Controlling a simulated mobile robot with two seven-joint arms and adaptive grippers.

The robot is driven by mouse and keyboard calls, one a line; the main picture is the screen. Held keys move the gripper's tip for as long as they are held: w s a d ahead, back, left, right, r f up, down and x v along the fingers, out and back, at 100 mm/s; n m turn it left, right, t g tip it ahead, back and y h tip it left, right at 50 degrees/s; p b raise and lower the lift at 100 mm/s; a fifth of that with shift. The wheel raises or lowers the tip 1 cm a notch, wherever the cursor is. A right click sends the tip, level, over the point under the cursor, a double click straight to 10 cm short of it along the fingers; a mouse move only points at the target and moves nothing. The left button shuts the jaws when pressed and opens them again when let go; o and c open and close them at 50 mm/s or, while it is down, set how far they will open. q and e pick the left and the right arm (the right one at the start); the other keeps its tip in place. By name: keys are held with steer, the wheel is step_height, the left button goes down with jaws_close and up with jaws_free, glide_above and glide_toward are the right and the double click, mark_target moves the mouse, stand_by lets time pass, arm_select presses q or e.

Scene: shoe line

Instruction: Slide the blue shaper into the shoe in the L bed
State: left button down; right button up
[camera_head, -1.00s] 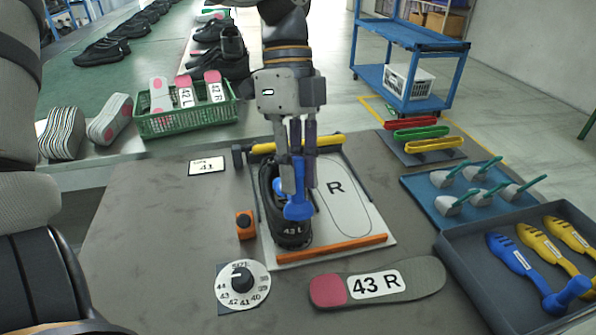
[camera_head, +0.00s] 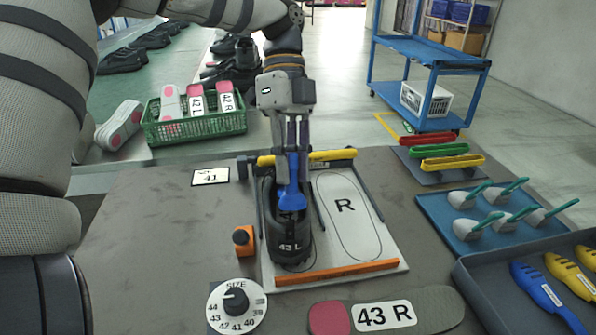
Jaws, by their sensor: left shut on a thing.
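The black shoe (camera_head: 285,240) marked 43 L lies in the left bed of the fixture board (camera_head: 395,258), its labelled end nearest me. My left gripper (camera_head: 293,178) points down over the shoe, shut on the blue shaper (camera_head: 292,200). The shaper's blue neck shows between the fingers, with its rounded end below them at the shoe's opening. I cannot tell how far the shaper is inside the shoe, because the fingers and shoe hide part of it. My right gripper is not in view.
The R bed (camera_head: 345,205) beside the shoe is empty. An orange bar (camera_head: 337,272) and a yellow bar (camera_head: 330,156) edge the board. An orange block (camera_head: 243,242) and size dial (camera_head: 237,305) stand left. A tray (camera_head: 480,285) holds another blue shaper (camera_head: 540,293) and yellow ones.

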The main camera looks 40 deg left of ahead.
mark_target(290, 189)
arm_select(q)
steer(key=shift+w+a+f, duration=0.1)
steer(key=shift+a+f, duration=0.1)
steer(key=shift+f, duration=0.05)
steer(key=shift+d+f+t+y+p, duration=0.15)
steer(key=shift+f+t+y+p, duration=0.4)
steer(key=shift+p, duration=0.3)
steer(key=shift+s+d+f+t+y+p, duration=0.15)
steer(key=shift+f+t+y+p, duration=0.25)
steer(key=shift+f, duration=0.3)
steer(key=shift+s+f+t+y+p, duration=0.15)
steer(key=shift+f+t+y+p, duration=0.1)
steer(key=shift+f+y, duration=0.35)
steer(key=shift+f, duration=0.6)
steer(key=shift+s+f+t+y, duration=0.1)
steer(key=shift+f+t+y, duration=0.3)
steer(key=shift+f, duration=0.5)
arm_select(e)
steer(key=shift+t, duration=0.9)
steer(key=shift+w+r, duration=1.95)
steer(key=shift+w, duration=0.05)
arm_select(q)
steer(key=c, duration=1.4)
jaws_free()
steer(key=shift+f, duration=0.15)
steer(key=shift+r, duration=0.2)
